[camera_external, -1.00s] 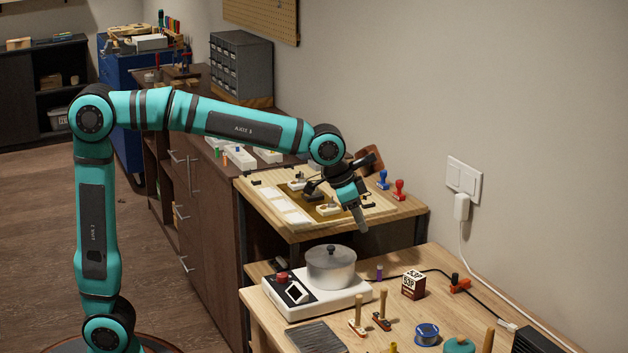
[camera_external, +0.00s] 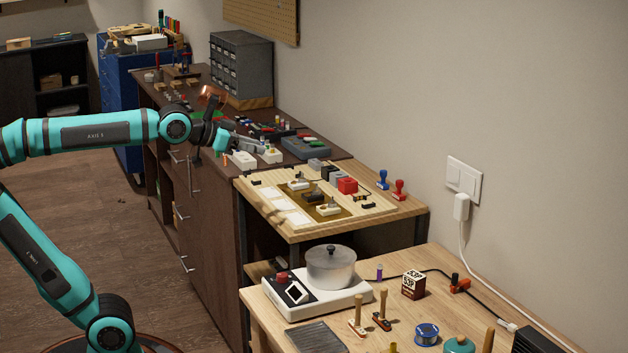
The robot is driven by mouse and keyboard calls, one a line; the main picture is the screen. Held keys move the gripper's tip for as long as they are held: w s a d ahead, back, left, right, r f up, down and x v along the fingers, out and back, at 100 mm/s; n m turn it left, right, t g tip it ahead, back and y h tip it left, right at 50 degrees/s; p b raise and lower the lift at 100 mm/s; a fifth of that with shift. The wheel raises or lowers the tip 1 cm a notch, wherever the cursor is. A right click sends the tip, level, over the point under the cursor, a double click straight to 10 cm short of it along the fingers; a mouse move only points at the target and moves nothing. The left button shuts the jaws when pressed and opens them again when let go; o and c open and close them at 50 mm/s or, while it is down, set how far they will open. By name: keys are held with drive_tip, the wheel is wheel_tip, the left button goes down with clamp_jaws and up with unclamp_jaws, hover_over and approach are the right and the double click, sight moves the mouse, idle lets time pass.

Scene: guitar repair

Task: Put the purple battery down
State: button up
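My gripper (camera_external: 256,147) is over the far dark counter, close to the white blocks (camera_external: 243,160). Its fingers are small and partly merged with the things behind, so I cannot tell whether they are open or shut, or whether anything is between them. A small purple upright cylinder (camera_external: 379,271), which may be the purple battery, stands on the front wooden table just right of the hot plate. My gripper is far from it. No other purple battery can be made out.
A metal pot (camera_external: 331,267) sits on the white hot plate (camera_external: 318,297). The raised wooden board (camera_external: 378,212) holds a red block (camera_external: 347,186) and several small parts.

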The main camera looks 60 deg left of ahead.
drive_tip(key=s+a+r+n+t+y, duration=0.1)
drive_tip(key=s+a+r+t, duration=0.1)
drive_tip(key=s, duration=0.9)
drive_tip(key=a+t, duration=0.1)
drive_tip(key=a, duration=0.1)
drive_tip(key=shift+s+a+t, duration=0.2)
drive_tip(key=shift+a+t, duration=0.1)
drive_tip(key=shift+t, duration=0.1)
